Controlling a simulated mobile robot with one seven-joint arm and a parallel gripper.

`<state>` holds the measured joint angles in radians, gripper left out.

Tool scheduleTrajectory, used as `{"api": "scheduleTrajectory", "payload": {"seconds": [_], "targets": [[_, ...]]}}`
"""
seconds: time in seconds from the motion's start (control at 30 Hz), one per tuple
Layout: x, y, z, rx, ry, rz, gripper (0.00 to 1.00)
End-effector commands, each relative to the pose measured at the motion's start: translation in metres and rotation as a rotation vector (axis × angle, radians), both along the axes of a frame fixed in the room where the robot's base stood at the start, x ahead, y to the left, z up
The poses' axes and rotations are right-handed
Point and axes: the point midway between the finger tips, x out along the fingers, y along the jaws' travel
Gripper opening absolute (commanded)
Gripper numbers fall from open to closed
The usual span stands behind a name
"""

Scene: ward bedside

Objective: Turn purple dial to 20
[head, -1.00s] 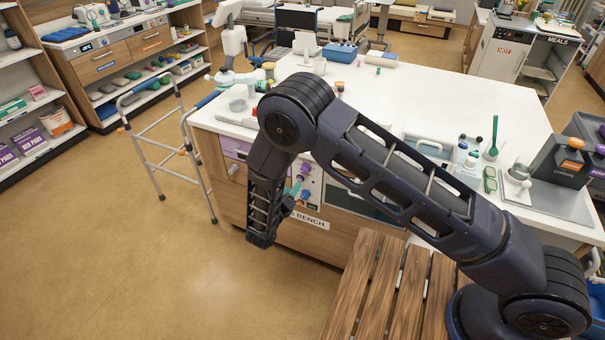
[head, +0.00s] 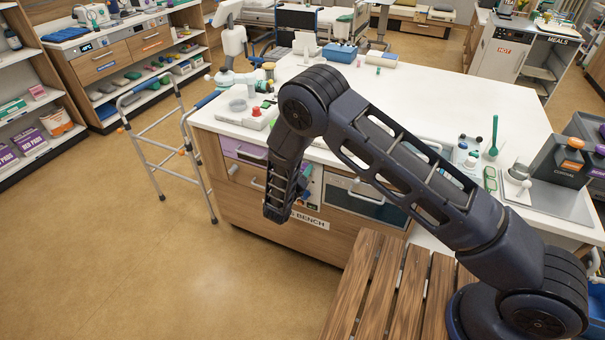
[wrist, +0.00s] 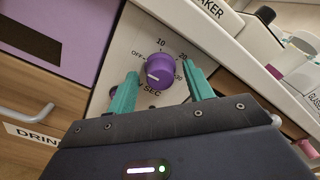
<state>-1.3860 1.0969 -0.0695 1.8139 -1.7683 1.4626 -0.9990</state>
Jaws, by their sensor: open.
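The purple dial (wrist: 160,72) is on a pale panel in the wrist view, with OFF, 10, 20 and 30 printed around it and SEC below. A white mark shows on its lower-left side, away from the 20; its exact setting is hard to read. My gripper (wrist: 162,74) is open. Its two teal fingers stand either side of the dial, left and right, with a gap showing around the dial; I cannot tell whether their tips touch the panel. In the head view my arm hides the dial.
A second purple knob (wrist: 114,92) is partly hidden behind the left finger. A purple drawer front (wrist: 75,35) and a wooden drawer with a metal handle (wrist: 28,110) lie to the left. The white bench top (head: 440,95) overhangs the panel, with bottles and small items on it.

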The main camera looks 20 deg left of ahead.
Motion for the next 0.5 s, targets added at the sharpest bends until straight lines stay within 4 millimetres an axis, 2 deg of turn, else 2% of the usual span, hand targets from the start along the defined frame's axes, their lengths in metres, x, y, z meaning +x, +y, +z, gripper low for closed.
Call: {"api": "scheduleTrajectory", "payload": {"seconds": [0.23,0.27,0.47,0.5], "targets": [[0.0006,0.0001,0.0001,0.000,0.000,0.000,0.52],[0.0006,0.0001,0.0001,0.000,0.000,0.000,0.48],[0.0005,0.0002,0.0002,0.000,0.000,0.000,0.08],[0.0005,0.0002,0.0002,0.000,0.000,0.000,0.07]]}}
